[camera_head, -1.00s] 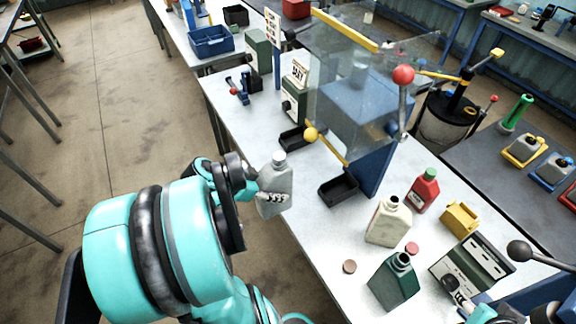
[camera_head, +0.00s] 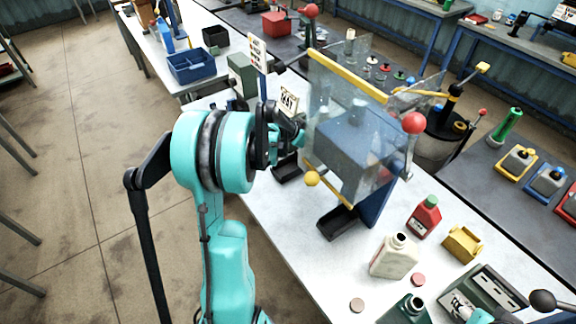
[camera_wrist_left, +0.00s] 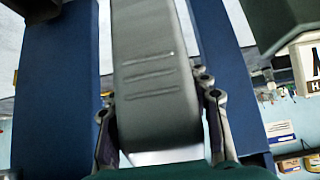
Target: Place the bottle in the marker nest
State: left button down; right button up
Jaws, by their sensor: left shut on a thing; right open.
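The grey bottle (camera_wrist_left: 156,75) with ridges on its side fills the middle of the left wrist view. My left gripper (camera_wrist_left: 160,130) is shut on it, one finger on each side. In the head view the left gripper (camera_head: 290,146) is at the left side of the clear guarded station, and I cannot make out the bottle there behind the hand. My right gripper (camera_head: 474,314) is open at the bottom right edge, by a dark green box, and partly cut off. I cannot tell which place is the marker nest.
Black trays (camera_head: 334,226) sit by the clear guard (camera_head: 345,90). Ball-ended levers stick out around the guard.

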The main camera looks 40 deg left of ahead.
pick_arm(q)
jog(key=a+f+b, duration=0.2)
jog(key=a+f, duration=0.8)
jog(key=a, duration=0.1)
jog(key=shift+s+f, duration=0.3)
jog(key=shift+f, duration=0.1)
jog(key=shift+f+b, duration=0.1)
jog(key=shift+b, duration=0.2)
jog(key=c, duration=0.7)
grip_release()
jog(key=shift+c, duration=0.2)
